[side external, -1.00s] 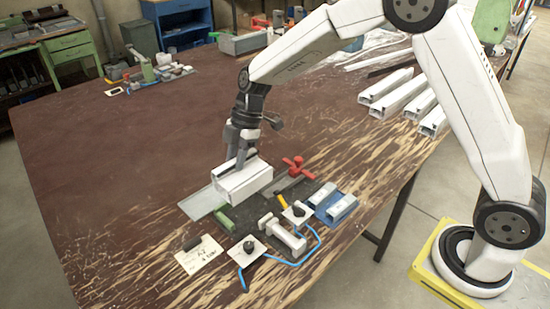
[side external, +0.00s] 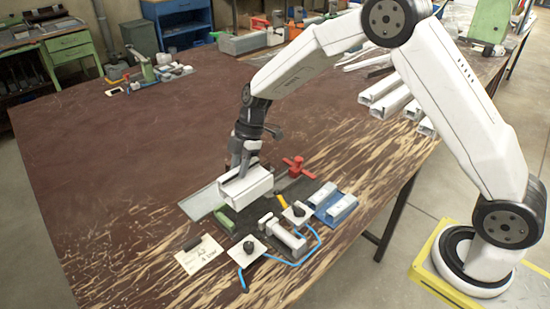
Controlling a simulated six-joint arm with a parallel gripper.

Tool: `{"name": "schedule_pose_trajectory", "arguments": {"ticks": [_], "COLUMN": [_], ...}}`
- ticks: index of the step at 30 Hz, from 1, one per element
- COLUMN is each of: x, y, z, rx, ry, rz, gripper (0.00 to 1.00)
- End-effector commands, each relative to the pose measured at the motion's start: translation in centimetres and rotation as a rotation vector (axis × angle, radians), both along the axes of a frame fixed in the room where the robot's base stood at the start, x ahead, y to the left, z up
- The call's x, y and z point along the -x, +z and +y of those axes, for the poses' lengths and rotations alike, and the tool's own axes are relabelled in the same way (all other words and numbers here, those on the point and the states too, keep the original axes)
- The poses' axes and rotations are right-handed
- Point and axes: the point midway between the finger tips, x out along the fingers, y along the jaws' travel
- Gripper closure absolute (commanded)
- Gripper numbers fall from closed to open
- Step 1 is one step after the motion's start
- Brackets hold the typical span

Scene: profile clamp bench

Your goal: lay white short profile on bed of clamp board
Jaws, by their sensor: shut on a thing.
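The white short profile (side external: 247,188) is a short white block-like channel piece. The profile is over the clamp board (side external: 205,203), between the green block at the front left and the red handle at the back right. I cannot tell whether its underside touches the bed or is slightly above it. The bed beneath the profile is mostly hidden by it.
A red star-shaped handle (side external: 295,166) stands behind right. A green block (side external: 224,219), a grey cylinder (side external: 285,238) with blue hose and a blue holder with light pieces (side external: 335,204) are close by. Longer white profiles (side external: 388,98) lie at the back right.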

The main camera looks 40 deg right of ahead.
Motion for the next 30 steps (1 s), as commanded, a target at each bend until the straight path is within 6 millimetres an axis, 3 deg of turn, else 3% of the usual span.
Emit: {"name": "schedule_pose_trajectory", "arguments": {"ticks": [17,30], "x": [-0.3,-0.3], "y": [-1.4,-4.2], "z": [-0.4,-0.3], "rx": [0.0,0.0], "ry": [-0.002,-0.002], "rz": [-0.001,0.0], "gripper": [1.0,1.0]}}
